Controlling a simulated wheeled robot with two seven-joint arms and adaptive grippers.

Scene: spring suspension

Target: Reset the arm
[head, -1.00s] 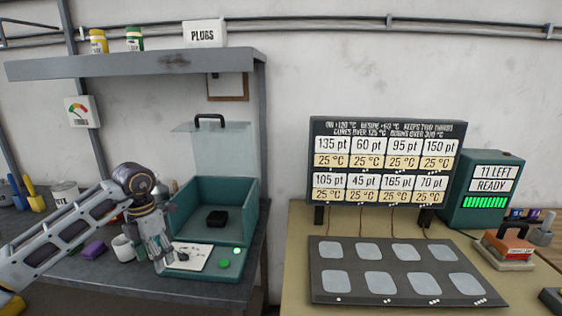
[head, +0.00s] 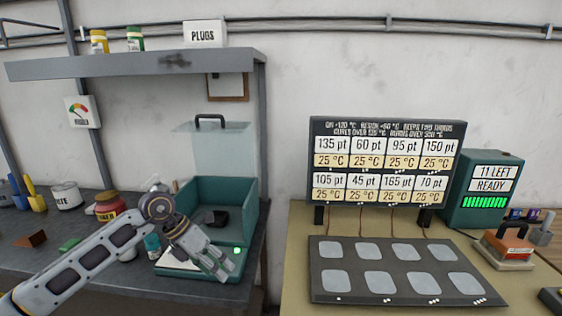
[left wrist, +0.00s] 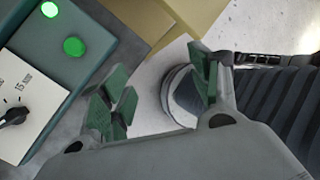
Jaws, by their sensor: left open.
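My left arm comes in from the left in the head view. My left gripper (head: 222,266) is at the front right corner of the teal box's control panel, pointing down and right. Its green-padded fingers (left wrist: 160,88) are spread apart with nothing between them in the left wrist view. The teal open-topped box (head: 236,208) stands just behind the gripper, with a black block (head: 216,217) inside. The left wrist view shows its green button (left wrist: 75,46), a lit green lamp (left wrist: 50,9) and a black dial (left wrist: 14,116) beside the gripper. My right gripper is in neither view.
A dark hotplate panel (head: 347,284) with several pale pads lies on the right table below a temperature board (head: 388,150). A shelf (head: 120,65) overhangs the left bench. A red-labelled jar (head: 109,207) and a white can (head: 66,195) stand at left.

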